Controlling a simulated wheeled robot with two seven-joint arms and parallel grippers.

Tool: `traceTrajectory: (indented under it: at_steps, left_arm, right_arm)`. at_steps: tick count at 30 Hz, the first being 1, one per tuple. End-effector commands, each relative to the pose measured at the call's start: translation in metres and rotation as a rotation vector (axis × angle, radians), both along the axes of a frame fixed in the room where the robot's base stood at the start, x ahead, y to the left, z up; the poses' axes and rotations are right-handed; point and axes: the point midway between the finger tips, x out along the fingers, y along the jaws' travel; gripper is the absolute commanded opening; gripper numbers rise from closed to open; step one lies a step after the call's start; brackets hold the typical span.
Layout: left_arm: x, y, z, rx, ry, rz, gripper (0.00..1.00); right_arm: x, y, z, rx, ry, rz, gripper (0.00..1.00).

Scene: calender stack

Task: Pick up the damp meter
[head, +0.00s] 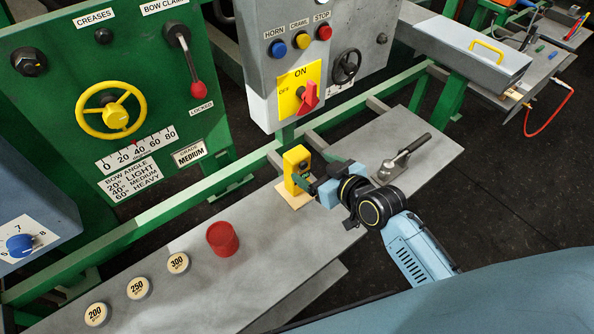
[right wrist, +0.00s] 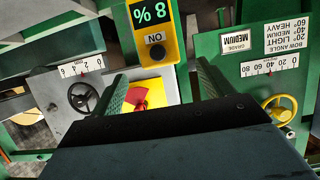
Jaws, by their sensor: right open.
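The damp meter is a yellow upright block (head: 293,163) standing on a small tan pad (head: 294,194) on the grey bench in the head view. In the right wrist view the damp meter (right wrist: 153,28) shows a green "8 %" display and a black button marked "ON". My right gripper (head: 309,184) is just right of the meter, its fingers reaching toward it and partly covering its lower part. In the wrist view the right gripper (right wrist: 160,72) is open, with the meter in line with the gap between the fingertips. My left gripper is not in view.
A green rail and control panels (head: 299,95) stand behind. Bare bench lies in front of the meter.

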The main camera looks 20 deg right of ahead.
Motion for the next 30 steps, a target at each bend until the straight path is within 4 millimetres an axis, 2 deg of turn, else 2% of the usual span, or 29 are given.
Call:
traceTrajectory:
  at_steps: [3, 6, 14, 24, 30]
  left_arm:
    - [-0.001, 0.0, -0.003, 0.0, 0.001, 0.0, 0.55]
    - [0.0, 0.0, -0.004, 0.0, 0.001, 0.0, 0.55]
    - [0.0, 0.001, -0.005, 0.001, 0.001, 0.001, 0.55]
    - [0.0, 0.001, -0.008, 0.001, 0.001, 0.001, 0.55]
    - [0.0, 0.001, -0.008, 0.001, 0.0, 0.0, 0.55]
  right_arm:
    - [0.021, 0.008, -0.009, 0.002, -0.001, -0.001, 0.8]
    - [0.033, 0.012, -0.015, 0.002, 0.001, -0.001, 0.8]
    - [0.047, 0.018, -0.021, -0.001, 0.002, 0.0, 0.8]
    - [0.084, 0.03, -0.036, -0.001, 0.003, -0.001, 0.8]
    - [0.088, 0.032, -0.038, -0.001, 0.003, 0.0, 0.8]
